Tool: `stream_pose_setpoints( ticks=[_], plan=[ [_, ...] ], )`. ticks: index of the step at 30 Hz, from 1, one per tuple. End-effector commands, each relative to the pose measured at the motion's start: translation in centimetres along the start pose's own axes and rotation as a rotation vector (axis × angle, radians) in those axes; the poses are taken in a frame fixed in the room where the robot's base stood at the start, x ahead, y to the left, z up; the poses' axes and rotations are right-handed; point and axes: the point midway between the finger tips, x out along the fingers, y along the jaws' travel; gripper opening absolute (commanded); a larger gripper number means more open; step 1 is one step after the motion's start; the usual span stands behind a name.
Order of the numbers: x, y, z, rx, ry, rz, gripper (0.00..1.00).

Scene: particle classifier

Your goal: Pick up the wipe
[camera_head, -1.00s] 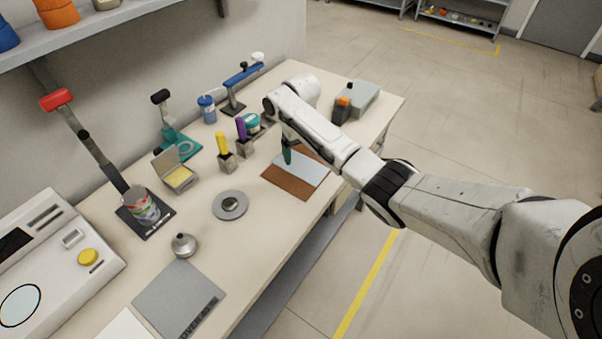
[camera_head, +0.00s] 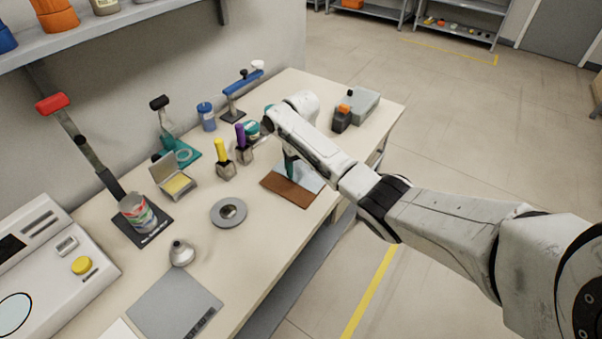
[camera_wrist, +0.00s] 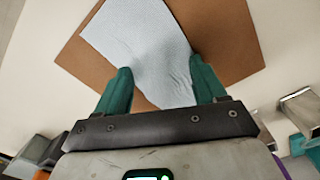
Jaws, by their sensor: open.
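The wipe is a pale blue, finely textured cloth (camera_wrist: 140,42) lying on a brown board (camera_wrist: 226,40). In the wrist view it runs down between the two teal fingers of my gripper (camera_wrist: 160,70) and shows faint creases there. My gripper is open, with one finger at each side of the wipe; I cannot tell whether the fingers touch it. In the head view my gripper (camera_head: 290,168) points down over the board (camera_head: 285,191), and my arm hides part of the wipe (camera_head: 311,178).
Yellow and purple handled tools in holders (camera_head: 224,162) stand left of the board. A grey and orange device (camera_head: 344,117) sits behind. The table's right edge is close.

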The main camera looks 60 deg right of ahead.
Motion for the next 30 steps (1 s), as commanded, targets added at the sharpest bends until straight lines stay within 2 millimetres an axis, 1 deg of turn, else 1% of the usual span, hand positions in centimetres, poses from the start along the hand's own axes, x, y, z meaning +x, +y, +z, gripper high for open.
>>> stream_pose_setpoints(
  ticks=[2, 30],
  plan=[
    [0.28, -0.15, 0.16, -0.001, -0.005, -0.003, 0.63],
    [0.42, -0.16, 0.25, -0.001, -0.007, -0.003, 0.18]
  ],
)
